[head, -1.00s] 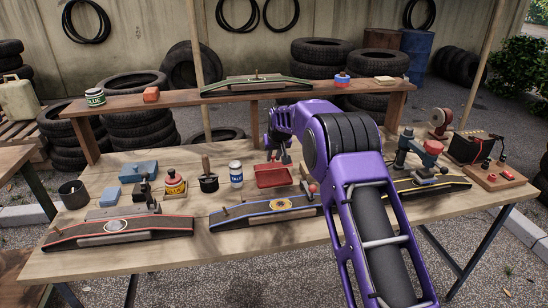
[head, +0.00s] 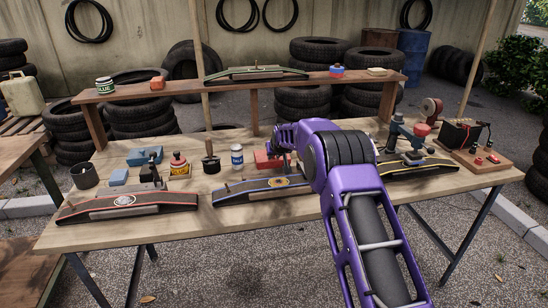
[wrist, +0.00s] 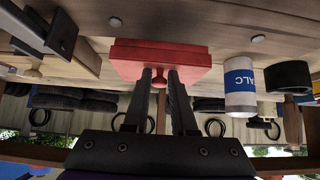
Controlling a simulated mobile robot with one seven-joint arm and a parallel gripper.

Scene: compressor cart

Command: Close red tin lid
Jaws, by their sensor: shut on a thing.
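The red tin (head: 264,159) stands on the workbench behind the blue-edged ramp, partly hidden by my arm. In the head view it shows a plain red face, with no open inside visible. In the wrist view, which is upside down, the red tin (wrist: 160,58) lies just beyond my fingertips, with a seam line across it. My gripper (wrist: 160,76) has its fingers close together at the tin's edge, around a narrow red part of the lid (wrist: 160,110). In the head view my gripper (head: 288,160) is beside the tin's right side, mostly hidden.
The blue-edged ramp (head: 240,196) lies in front. A raised shelf (head: 190,89) runs behind. A blue clamp-like tool (head: 408,138) stands to the right.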

